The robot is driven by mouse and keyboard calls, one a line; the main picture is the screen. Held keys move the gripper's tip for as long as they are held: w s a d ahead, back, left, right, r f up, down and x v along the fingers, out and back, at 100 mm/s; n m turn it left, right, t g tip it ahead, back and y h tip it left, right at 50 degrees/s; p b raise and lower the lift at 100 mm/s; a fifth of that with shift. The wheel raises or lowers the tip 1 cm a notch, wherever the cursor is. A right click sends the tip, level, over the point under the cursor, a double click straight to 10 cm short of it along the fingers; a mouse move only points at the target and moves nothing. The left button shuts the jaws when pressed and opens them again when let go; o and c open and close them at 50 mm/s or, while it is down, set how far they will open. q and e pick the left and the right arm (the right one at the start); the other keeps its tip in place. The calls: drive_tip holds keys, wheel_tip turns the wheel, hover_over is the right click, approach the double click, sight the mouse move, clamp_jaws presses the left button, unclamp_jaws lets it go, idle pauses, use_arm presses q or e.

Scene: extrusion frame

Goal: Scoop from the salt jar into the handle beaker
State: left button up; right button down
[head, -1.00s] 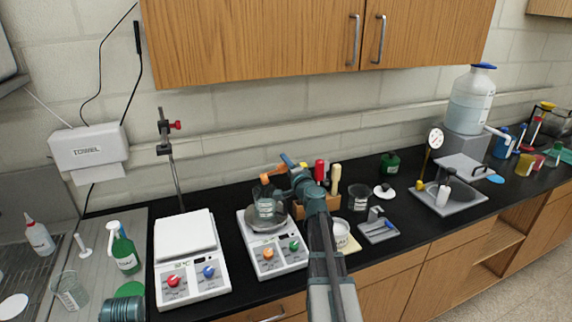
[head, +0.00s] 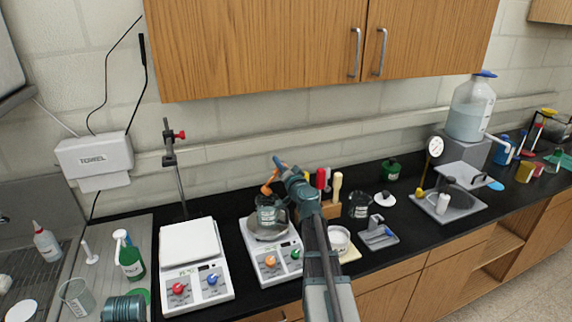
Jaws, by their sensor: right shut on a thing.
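A glass beaker (head: 268,213) with a pale label stands on the round plate of the middle white hotplate (head: 272,257); what seems to be its handle is at its right. My right gripper (head: 273,177) is just above it, shut on a small orange thing (head: 268,188), perhaps the scoop's handle. The scoop's bowl and its contents cannot be made out. A dark glass jar (head: 359,206) with a pale label, perhaps the salt jar, stands to the right, open at the top. My left gripper is outside the view; a teal part of mine shows at the lower left.
A wooden rack (head: 333,211) with coloured handles is right behind my right arm. A white dish (head: 339,238), a white lid (head: 383,198) and a grey holder (head: 379,234) lie further right. A wooden cabinet (head: 310,45) hangs above.

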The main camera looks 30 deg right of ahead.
use_arm(q)
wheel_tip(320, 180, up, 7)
drive_tip(key=p, duration=0.6)
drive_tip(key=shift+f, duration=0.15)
use_arm(e)
drive_tip(key=w+a+r+n, duration=0.1)
drive_tip(key=a+r+n, duration=0.5)
drive_tip(key=n, duration=0.3)
drive_tip(key=shift+w+a+r, duration=0.2)
drive_tip(key=shift+w+r, duration=0.05)
drive_tip(key=shift+r, duration=0.05)
